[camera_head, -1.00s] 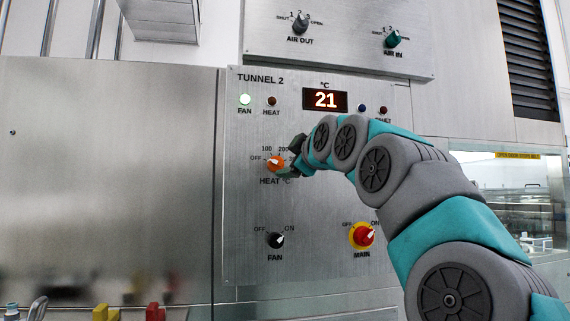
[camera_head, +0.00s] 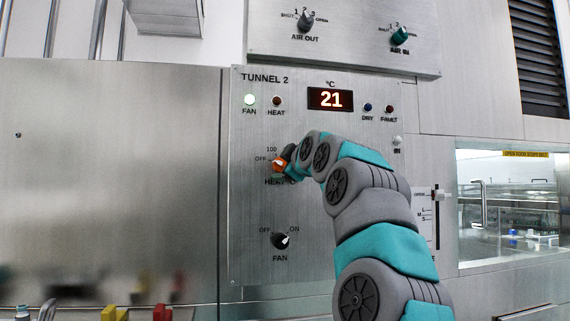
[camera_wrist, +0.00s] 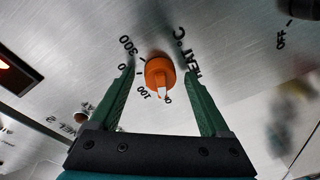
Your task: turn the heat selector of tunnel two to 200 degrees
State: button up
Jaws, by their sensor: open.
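The tunnel two heat selector is an orange knob (camera_head: 280,164) with a white pointer, on the steel panel (camera_head: 250,215). In the wrist view the knob (camera_wrist: 160,72) shows whole, its pointer toward the partly hidden OFF mark. The 100 and 300 marks are readable there; I cannot read 200, near the left finger. My gripper (camera_wrist: 158,68) is open, its green fingers on either side of the knob with a gap on both sides. In the head view my gripper (camera_head: 289,156) covers the knob's right side. Whether the fingertips reach past its face I cannot tell.
The display (camera_head: 330,99) reads 21. The fan knob (camera_head: 280,240) is below, pointing to ON. My arm covers the panel's lower right. The AIR OUT knob (camera_head: 305,21) is above.

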jog(key=shift+f, duration=0.1)
grip_shut()
dwell(0.5)
